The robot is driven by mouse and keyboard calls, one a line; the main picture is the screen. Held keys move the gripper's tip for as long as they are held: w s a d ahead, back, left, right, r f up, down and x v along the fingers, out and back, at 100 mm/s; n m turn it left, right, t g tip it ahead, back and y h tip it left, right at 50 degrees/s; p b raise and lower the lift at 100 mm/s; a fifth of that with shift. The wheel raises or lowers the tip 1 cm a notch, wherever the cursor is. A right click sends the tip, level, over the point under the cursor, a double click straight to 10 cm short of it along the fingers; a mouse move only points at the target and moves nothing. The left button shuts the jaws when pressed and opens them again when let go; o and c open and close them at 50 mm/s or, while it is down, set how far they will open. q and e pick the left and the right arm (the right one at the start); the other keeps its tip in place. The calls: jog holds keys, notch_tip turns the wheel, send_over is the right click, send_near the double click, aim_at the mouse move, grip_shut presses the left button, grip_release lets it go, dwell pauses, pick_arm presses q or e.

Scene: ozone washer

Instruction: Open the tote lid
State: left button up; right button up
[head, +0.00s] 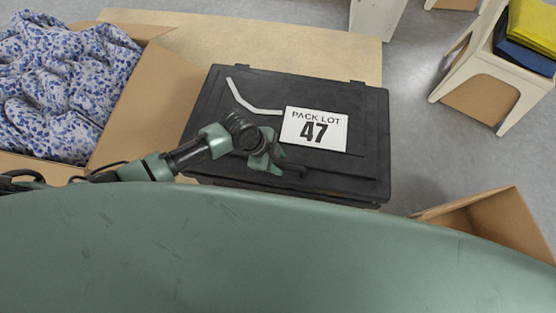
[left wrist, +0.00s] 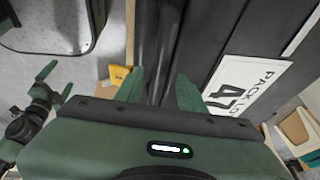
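The black tote (head: 230,150) lies flat with its lid (head: 350,95) down. The lid bears a white label (head: 314,130) reading "PACK LOT 47" and a bent white strip (head: 245,100). The label also shows in the left wrist view (left wrist: 245,88). My left gripper (head: 282,165) is over the front part of the lid, below the label. In the left wrist view its green fingers (left wrist: 162,78) are apart, with the dark tote edge behind the gap; contact cannot be told. My right gripper (left wrist: 57,82) shows at the left of that view, fingers apart and empty.
The tote sits on a tan table (head: 280,45). A cardboard box (head: 150,105) with blue-flowered cloth (head: 60,85) is close on the left. An open cardboard box (head: 490,220) stands lower right. A white stand (head: 475,70) with folded yellow cloth (head: 535,25) is at upper right.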

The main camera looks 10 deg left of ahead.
pick_arm(q)
jog(key=shift+f, duration=0.1)
grip_shut()
